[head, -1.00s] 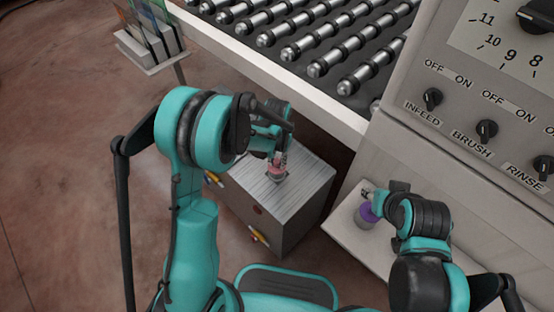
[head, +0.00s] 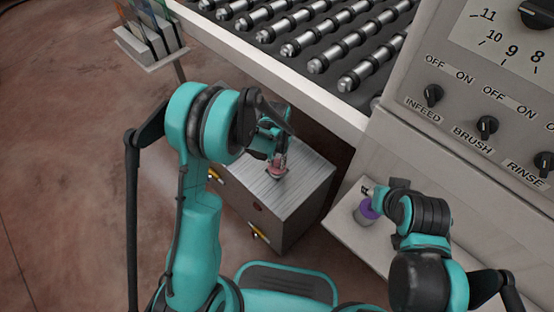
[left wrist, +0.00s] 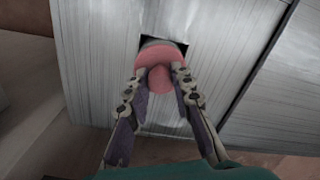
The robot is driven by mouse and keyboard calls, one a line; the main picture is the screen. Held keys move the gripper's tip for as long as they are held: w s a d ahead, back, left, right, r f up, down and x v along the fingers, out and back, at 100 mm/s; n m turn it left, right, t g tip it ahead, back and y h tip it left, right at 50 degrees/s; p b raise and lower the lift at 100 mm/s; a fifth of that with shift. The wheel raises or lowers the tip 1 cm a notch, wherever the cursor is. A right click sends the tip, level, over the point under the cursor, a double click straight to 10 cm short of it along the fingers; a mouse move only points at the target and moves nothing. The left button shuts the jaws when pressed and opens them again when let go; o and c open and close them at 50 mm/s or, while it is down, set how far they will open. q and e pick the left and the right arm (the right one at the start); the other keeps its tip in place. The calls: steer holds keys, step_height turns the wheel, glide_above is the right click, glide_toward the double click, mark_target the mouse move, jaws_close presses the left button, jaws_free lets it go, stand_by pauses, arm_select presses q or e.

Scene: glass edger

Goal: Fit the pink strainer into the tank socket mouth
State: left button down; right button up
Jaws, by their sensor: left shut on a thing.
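The pink strainer (left wrist: 160,66) is held between the fingertips of my left gripper (left wrist: 158,82) in the left wrist view. In the head view the strainer (head: 276,167) shows small at my left gripper (head: 279,158), at the top of the grey metal tank (head: 307,182). A dark square opening, the socket mouth (left wrist: 181,47), shows right behind the strainer, which covers much of it. I cannot tell whether the strainer is inside the mouth or just above it. My right gripper (head: 373,197) is by a purple-topped container (head: 366,211); its fingers are hardly visible.
A roller conveyor (head: 320,50) stands behind the tank, its pale edge close to my left arm. A control panel (head: 480,110) with knobs is at the right. A rack of glass sheets (head: 152,40) stands at the far left. The floor at left is clear.

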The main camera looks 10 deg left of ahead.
arm_select(q)
steer(key=shift+f, duration=1)
steer(key=c, duration=1.2)
jaws_free()
step_height(320, 180, up, 12)
steer(key=s+a+r+t, duration=0.2)
steer(key=s+r, duration=0.2)
steer(key=s, duration=0.2)
steer(key=s+a+r+n+t, duration=0.1)
steer(key=s+a+r+t, duration=0.1)
steer(key=s+r, duration=0.2)
steer(key=s+a+r+t, duration=0.3)
steer(key=s+r, duration=0.1)
steer(key=s, duration=0.3)
steer(key=shift+s+r+n, duration=0.15)
steer(key=shift+s+n, duration=0.15)
steer(key=shift+n, duration=0.1)
